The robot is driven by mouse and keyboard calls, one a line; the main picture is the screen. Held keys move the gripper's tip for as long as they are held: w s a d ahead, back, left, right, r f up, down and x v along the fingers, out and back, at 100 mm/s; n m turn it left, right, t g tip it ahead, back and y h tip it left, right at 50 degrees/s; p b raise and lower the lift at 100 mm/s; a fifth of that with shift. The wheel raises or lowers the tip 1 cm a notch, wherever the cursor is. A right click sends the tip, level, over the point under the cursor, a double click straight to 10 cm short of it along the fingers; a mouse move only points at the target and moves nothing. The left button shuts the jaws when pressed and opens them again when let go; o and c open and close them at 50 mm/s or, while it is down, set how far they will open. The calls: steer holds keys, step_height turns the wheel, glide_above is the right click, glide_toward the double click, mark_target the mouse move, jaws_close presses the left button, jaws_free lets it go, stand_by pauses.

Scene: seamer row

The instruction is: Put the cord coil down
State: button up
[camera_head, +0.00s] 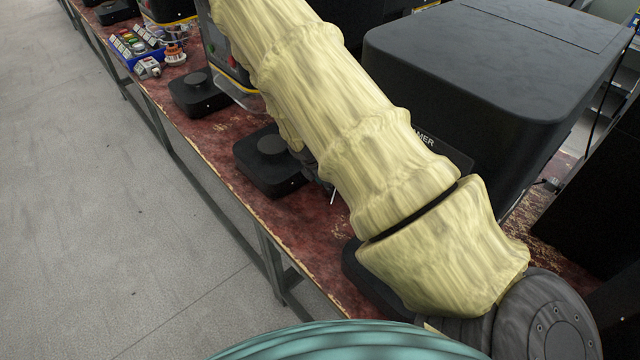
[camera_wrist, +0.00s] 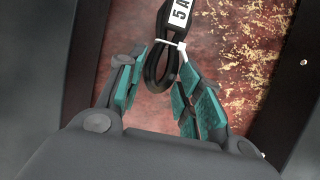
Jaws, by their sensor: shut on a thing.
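The cord coil (camera_wrist: 161,70) is black, bound with a white tie and marked with a white "5A" label. It shows in the wrist view at the top middle, between the teal-padded fingers of my gripper (camera_wrist: 156,88). My gripper is shut on the coil, though the pads look a little apart around it. Below the coil is the worn red bench top (camera_wrist: 235,65); I cannot tell whether the coil touches it. In the head view my pale-sleeved arm hides most of the gripper and the coil.
Black box-shaped units (camera_head: 272,160) with round knobs stand along the red bench (camera_head: 215,135). A large black machine cover (camera_head: 490,75) stands to the right. A blue tray (camera_head: 135,50) of small parts lies farther back. Open grey floor (camera_head: 90,200) is on the left.

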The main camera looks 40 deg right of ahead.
steer(key=shift+w+a+f, duration=0.1)
steer(key=shift+w+a, duration=0.2)
steer(key=shift+a, duration=0.25)
steer(key=shift+w+a, duration=0.3)
steer(key=shift+a, duration=0.2)
step_height(320, 180, down, 4)
steer(key=b, duration=0.3)
steer(key=shift+r, duration=0.2)
steer(key=o, duration=1.1)
steer(key=shift+o, duration=0.2)
steer(key=shift+r, duration=0.15)
steer(key=shift+o, duration=0.4)
steer(key=b+v, duration=0.2)
steer(key=v, duration=0.9)
steer(key=shift+a+r, duration=0.25)
steer(key=shift+r, duration=0.1)
